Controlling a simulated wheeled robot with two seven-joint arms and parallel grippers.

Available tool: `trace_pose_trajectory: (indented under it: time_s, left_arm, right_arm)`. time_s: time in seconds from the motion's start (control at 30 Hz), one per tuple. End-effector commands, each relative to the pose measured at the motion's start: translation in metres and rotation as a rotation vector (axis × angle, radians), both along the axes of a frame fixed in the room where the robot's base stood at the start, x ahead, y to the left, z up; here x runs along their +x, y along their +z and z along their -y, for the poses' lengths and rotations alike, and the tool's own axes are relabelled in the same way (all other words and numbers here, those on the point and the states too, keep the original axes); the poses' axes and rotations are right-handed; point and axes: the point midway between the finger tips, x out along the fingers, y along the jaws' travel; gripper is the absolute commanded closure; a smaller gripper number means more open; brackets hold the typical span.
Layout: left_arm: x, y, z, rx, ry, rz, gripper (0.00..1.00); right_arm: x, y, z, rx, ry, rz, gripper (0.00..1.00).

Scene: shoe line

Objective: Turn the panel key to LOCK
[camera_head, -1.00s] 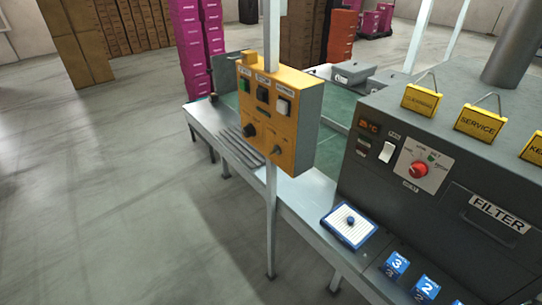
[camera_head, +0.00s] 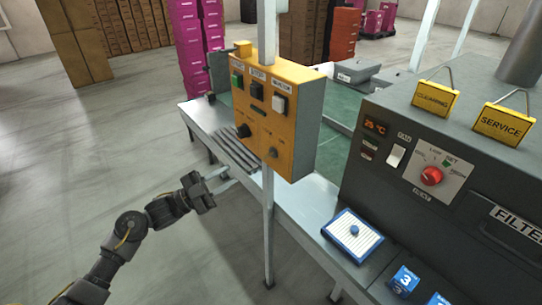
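The yellow control panel box (camera_head: 262,125) stands on a pale post in the middle of the view. On its lower front are a black knob (camera_head: 243,130) on the left and a small grey key switch (camera_head: 273,152) on the right. The lettering around the key is too small to read, so I cannot tell its position. My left gripper (camera_head: 229,179) is below and left of the panel, pointing right, apart from it. Its two pale fingers appear spread with nothing between them. My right gripper is not in view.
The panel's post (camera_head: 268,230) rises in front of the steel bench (camera_head: 305,200). A dark machine (camera_head: 400,195) with a red knob (camera_head: 431,176) and yellow signs stands at right. A white notepad (camera_head: 353,237) lies on the bench. The floor at left is clear.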

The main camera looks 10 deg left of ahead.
Motion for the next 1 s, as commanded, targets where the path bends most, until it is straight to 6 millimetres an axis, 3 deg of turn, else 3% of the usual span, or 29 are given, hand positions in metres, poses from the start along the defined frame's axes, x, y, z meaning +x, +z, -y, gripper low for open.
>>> trace_pose_trajectory:
  time_s: [0.27, 0.7, 1.0]
  left_arm:
    - [0.011, 0.006, 0.022, -0.01, -0.035, 0.009, 0.73]
    - [0.053, 0.031, 0.079, -0.011, -0.032, 0.007, 0.73]
    - [0.067, 0.035, 0.096, -0.009, -0.029, 0.006, 0.73]
  right_arm:
    - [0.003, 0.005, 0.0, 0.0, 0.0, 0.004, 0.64]
    - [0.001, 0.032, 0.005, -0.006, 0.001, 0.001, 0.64]
    - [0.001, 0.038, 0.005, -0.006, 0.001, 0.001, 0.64]
